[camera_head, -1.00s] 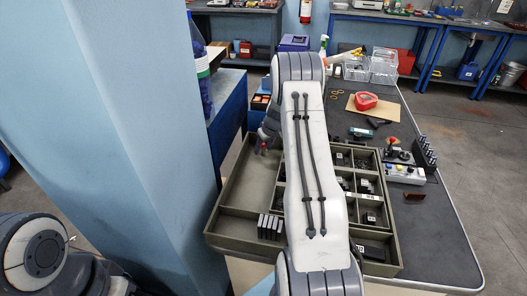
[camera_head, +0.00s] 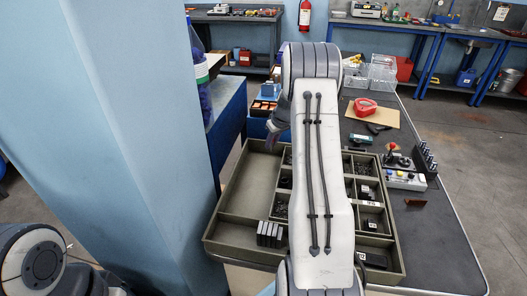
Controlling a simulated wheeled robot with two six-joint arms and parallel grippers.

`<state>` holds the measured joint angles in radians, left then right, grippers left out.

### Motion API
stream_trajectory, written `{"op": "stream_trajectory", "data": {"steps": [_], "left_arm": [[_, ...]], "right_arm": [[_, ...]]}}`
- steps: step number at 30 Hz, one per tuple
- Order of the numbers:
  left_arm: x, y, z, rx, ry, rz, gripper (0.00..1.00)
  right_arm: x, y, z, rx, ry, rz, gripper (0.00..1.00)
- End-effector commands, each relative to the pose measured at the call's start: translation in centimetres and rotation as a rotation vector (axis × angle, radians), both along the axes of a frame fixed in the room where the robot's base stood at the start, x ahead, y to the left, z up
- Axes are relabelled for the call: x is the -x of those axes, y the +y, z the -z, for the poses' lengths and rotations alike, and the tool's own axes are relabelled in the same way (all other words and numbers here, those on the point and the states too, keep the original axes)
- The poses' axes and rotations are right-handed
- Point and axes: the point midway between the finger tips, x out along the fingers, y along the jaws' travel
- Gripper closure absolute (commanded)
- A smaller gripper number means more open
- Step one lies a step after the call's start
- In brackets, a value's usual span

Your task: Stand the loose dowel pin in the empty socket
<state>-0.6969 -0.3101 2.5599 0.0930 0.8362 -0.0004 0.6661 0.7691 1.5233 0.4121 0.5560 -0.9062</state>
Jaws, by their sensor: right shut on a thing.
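My right arm reaches up the middle of the view and bends down at its far end. My right gripper (camera_head: 273,136) shows only partly, dark, over the far left part of the compartment tray (camera_head: 224,236). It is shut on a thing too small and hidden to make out. I cannot pick out the loose dowel pin. I cannot pick out the empty socket either; my arm covers the middle of the tray. Part of my left arm shows at the lower left, but its gripper is out of view.
Several dark upright blocks (camera_head: 270,234) stand in the tray. A control box (camera_head: 404,178) with a red knob and a black rack (camera_head: 425,157) stand to the right. A red container (camera_head: 365,107) sits farther back. A blue pillar (camera_head: 130,120) rises at left. The dark mat is clear at front right.

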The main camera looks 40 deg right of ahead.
Motion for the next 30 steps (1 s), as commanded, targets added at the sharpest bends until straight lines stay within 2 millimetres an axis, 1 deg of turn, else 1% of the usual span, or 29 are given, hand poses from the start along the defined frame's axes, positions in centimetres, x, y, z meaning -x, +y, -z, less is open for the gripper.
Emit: {"op": "stream_trajectory", "data": {"steps": [1,7,12,15,17,20,24,27,30], "left_arm": [[0.0,0.0,0.5,0.000,0.000,0.000,0.50],[0.0,0.0,1.1,0.000,0.000,0.000,0.50],[0.0,0.0,1.2,0.000,0.000,0.000,0.50],[0.0,0.0,0.7,0.000,0.000,0.000,0.50],[0.0,0.0,0.0,0.000,0.000,0.000,0.50],[0.0,0.0,-1.7,0.000,0.000,0.000,0.50],[0.0,0.0,-4.2,0.000,0.000,0.000,0.50],[0.0,0.0,-5.7,0.000,0.000,0.000,0.50],[0.0,0.0,-6.7,0.000,0.000,0.000,0.50]], "right_arm": [[1.0,-1.0,-0.7,0.002,-0.004,0.005,1.00],[4.2,-3.6,-3.2,0.003,-0.004,0.003,1.00],[5.9,-4.9,-4.6,0.001,-0.001,-0.001,1.00],[6.6,-4.9,-5.2,0.001,0.004,-0.029,1.00],[7.1,-4.4,-5.5,-0.002,0.011,-0.072,1.00],[8.1,-3.0,-5.8,-0.004,0.027,-0.190,1.00],[9.9,-0.2,-6.1,-0.009,0.037,-0.401,1.00],[11.0,1.7,-6.2,-0.011,0.032,-0.541,1.00],[12.0,3.3,-6.4,-0.011,0.021,-0.655,1.00]]}}
